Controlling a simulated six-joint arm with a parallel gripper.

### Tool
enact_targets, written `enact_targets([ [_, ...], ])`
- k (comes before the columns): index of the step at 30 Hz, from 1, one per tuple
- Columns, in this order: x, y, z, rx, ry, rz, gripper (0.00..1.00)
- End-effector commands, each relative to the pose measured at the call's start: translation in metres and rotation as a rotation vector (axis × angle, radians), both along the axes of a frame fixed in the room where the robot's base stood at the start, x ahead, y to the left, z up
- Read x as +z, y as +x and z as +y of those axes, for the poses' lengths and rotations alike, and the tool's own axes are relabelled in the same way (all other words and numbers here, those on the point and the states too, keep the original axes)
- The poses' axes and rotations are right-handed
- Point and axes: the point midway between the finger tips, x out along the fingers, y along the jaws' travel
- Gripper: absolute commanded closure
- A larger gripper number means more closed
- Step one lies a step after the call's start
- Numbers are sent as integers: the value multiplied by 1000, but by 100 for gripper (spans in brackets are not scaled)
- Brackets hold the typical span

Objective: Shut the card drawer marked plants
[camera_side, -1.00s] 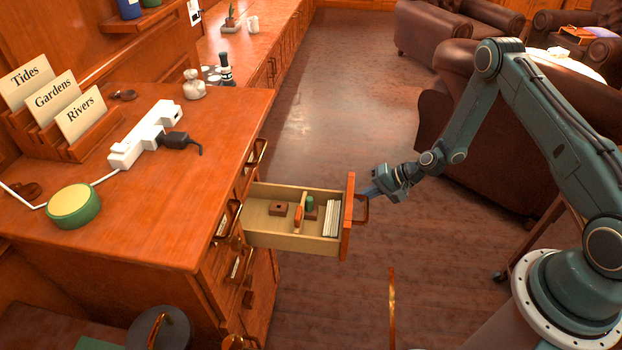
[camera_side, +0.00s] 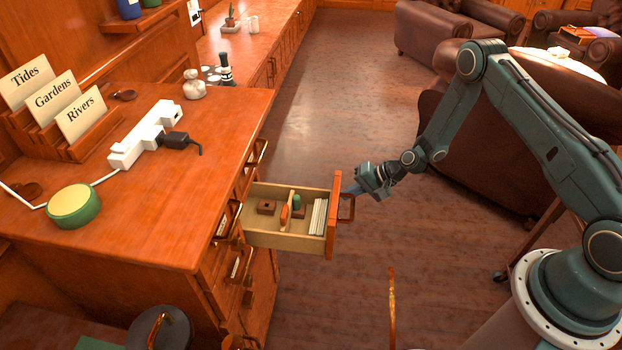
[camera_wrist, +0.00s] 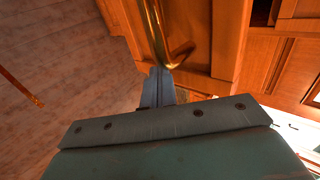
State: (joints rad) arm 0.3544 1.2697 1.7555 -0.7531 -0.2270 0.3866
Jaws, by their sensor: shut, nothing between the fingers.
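A card drawer (camera_side: 287,239) stands partly out of the wooden cabinet, its front (camera_side: 334,222) facing right; its label cannot be read from here. Inside are a brown block, an orange piece, a green piece and a stack of white cards (camera_side: 318,216). My gripper (camera_side: 352,190) is shut and empty, with its fingertips at the outer face of the drawer front, beside the handle (camera_side: 347,208). In the wrist view my shut fingers (camera_wrist: 158,88) point at the wooden front, close to the brass handle (camera_wrist: 155,35). Exact contact is hard to see.
Other drawers with brass handles (camera_side: 237,266) are in the same cabinet. On its top are a power strip (camera_side: 146,134), a green and yellow round object (camera_side: 74,205) and a card holder (camera_side: 75,140). Leather armchairs stand behind my arm.

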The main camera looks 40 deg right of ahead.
Motion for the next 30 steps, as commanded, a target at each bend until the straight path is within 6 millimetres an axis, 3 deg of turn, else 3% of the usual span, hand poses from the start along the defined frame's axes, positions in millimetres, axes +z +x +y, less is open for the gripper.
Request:
enact_targets([
  [15,0,86,87,4,-1,-5,100],
  [30,0,143,143,1,-1,-3,100],
])
